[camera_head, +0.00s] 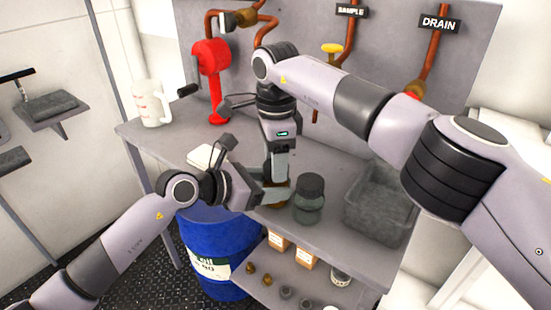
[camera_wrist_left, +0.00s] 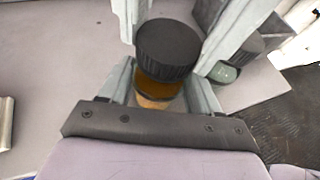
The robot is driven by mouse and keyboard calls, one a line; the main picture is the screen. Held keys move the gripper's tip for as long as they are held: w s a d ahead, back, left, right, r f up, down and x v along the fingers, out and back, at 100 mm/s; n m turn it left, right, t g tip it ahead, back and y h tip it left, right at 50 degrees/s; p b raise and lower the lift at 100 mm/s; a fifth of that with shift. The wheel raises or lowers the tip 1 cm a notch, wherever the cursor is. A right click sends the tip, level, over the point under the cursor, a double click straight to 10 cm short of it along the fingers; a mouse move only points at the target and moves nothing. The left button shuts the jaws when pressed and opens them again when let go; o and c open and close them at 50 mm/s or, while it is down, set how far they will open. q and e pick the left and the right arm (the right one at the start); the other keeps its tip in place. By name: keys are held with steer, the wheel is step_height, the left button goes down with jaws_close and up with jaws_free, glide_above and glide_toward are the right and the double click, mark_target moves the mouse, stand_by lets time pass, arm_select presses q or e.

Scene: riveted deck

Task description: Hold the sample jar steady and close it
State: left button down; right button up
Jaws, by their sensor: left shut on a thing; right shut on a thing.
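The sample jar (camera_wrist_left: 158,76) is amber and stands upright between the fingers of my left gripper (camera_head: 274,195), which is shut on its body. In the head view the jar is almost wholly hidden by my grippers. A black ribbed lid (camera_wrist_left: 168,48) is on top of the jar, in line with it. I cannot tell whether it is fully seated. My right gripper (camera_head: 279,176) points down from above, its fingers on either side of the lid, shut on it. Both grippers are close together over the bench.
A grey-green jar with a dark lid (camera_head: 309,204) stands just right of my grippers. A grey bin (camera_head: 381,216) is further right. A red pump (camera_head: 211,70) and a white jug (camera_head: 149,105) stand behind. A blue drum (camera_head: 215,250) is below the bench (camera_head: 160,136).

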arm_select(q)
steer(key=shift+a+f, duration=0.15)
steer(key=shift+f, duration=0.35)
arm_select(e)
steer(key=m, duration=1.1)
steer(key=shift+s, duration=0.1)
steer(key=m, duration=0.6)
steer(key=shift+f, duration=0.1)
arm_select(q)
steer(key=shift+r, duration=0.1)
arm_select(e)
steer(key=m, duration=0.5)
steer(key=shift+m, duration=0.4)
steer(key=o, duration=1.3)
steer(key=shift+c, duration=0.2)
